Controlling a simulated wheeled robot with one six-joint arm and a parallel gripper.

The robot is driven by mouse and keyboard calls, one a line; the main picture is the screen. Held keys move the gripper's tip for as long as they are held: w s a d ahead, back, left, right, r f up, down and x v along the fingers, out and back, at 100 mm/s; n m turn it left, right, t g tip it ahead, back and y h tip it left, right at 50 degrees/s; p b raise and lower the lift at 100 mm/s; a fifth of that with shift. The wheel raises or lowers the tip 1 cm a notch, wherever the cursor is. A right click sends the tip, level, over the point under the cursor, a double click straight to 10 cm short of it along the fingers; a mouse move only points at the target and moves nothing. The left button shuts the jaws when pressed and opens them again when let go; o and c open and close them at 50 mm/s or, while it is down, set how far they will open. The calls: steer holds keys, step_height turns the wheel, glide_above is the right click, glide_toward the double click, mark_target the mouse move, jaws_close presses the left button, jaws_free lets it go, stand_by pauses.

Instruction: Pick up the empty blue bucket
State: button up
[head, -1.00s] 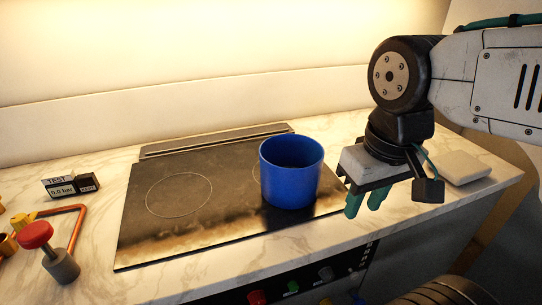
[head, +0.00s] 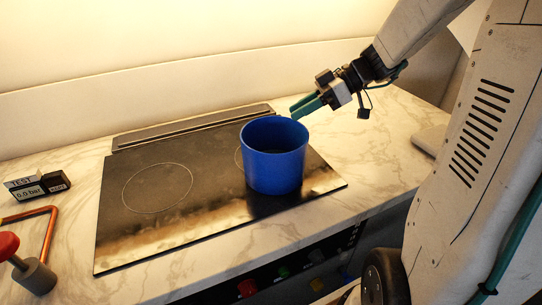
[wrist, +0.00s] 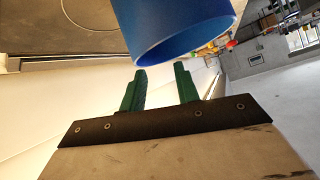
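The blue bucket (head: 274,160) stands upright on the right part of the black cooktop (head: 150,215). Its open top shows a dark inside in the head view; I cannot tell whether it is empty. My gripper (head: 299,108) is just behind and right of the bucket's rim, tilted and pointing left, with green fingers. In the wrist view the bucket (wrist: 180,25) is large at the top, its rim just beyond the fingertips. The two green fingers of my gripper (wrist: 160,75) are apart with nothing between them.
A raised dark vent strip (head: 195,127) runs along the cooktop's back edge, near the wall. The marble counter (head: 375,145) is clear right of the bucket.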

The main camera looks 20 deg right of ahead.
mark_target(279, 117)
steer(key=w+d+n+t+y, duration=0.1)
steer(key=w+d+t, duration=0.1)
steer(key=w+d, duration=0.1)
steer(key=shift+n, duration=0.3)
steer(key=x, duration=0.5)
steer(key=s+x, duration=0.1)
steer(key=x, duration=0.1)
steer(key=shift+a+f, duration=0.35)
steer(key=shift+c, duration=0.2)
jaws_close()
